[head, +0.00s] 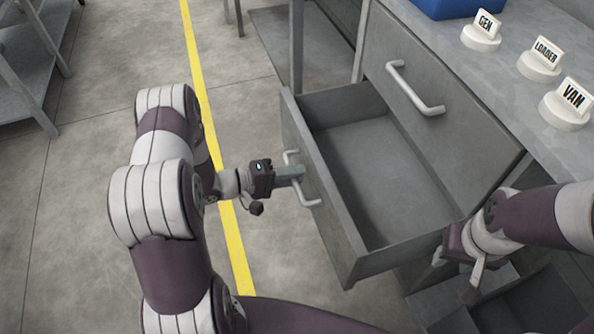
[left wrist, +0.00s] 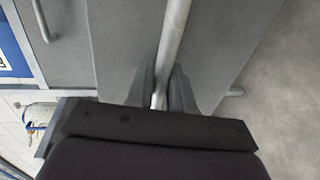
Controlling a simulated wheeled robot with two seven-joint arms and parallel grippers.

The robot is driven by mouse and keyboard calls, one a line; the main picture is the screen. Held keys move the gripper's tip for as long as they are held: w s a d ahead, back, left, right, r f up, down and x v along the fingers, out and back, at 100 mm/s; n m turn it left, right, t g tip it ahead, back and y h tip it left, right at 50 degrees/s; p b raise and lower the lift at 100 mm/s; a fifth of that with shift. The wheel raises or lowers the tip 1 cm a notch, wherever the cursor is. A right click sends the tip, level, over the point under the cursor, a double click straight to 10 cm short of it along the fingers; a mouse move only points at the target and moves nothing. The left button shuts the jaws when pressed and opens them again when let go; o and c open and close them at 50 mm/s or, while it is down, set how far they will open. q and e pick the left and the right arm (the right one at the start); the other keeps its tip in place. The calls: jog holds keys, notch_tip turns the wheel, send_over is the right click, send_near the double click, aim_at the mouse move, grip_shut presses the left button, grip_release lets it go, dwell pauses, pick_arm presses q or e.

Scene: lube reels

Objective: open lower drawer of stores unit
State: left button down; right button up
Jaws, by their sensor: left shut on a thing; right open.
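The grey stores unit (head: 440,128) has its lower drawer (head: 345,222) pulled well out, and the drawer's inside looks empty. My left gripper (head: 297,172) is shut on the lower drawer's handle (head: 312,203), a pale bar on the drawer front. The handle also shows in the left wrist view (left wrist: 176,40), passing between the two fingers (left wrist: 162,88). The upper drawer is shut, with its own bar handle (head: 415,88). My right gripper (head: 478,270) is at the lower right, beside the open drawer's right side, open and apart from the handle; its fingers are partly hidden.
On the unit's top stand white round markers reading GEN (head: 481,38), LOADER (head: 540,64) and VAN (head: 566,104), with a blue bin (head: 445,8) behind. A dark open container (head: 530,305) lies below right. A yellow line (head: 215,130) crosses the clear floor at left.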

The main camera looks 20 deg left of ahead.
pick_arm(q)
jog(key=c, duration=1.2)
grip_release()
jog(key=p+v, duration=0.3)
jog(key=v, duration=0.9)
jog(key=shift+s+a+p, duration=0.2)
jog(key=shift+a+p, duration=0.1)
